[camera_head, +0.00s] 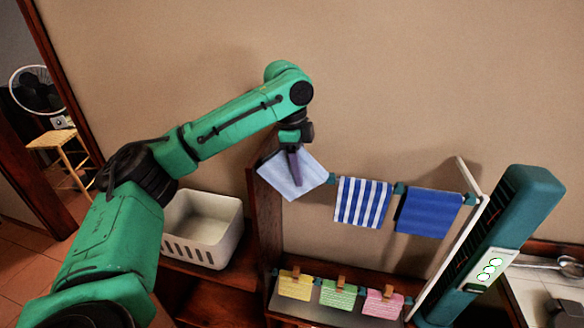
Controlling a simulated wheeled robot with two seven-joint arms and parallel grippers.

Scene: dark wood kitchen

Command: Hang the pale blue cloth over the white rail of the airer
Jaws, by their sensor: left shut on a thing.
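The pale blue cloth (309,181) is spread out at a tilt in my left gripper (295,168), which points down and is shut on it. The cloth is at the left end of the airer's upper rail, left of a blue-and-white striped cloth (362,202). I cannot tell whether it touches the rail. The airer (440,262) shows a white upright on its right side. Its upper rail is mostly hidden behind the hanging cloths, with teal pieces (399,189) between them. My right gripper is not in view.
A dark blue cloth (428,212) hangs right of the striped one. Below, yellow, green (338,294) and pink cloths hang from brown pegs. A white basket (203,228) stands left on a wooden shelf. A teal tower (515,225) stands close at the airer's right.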

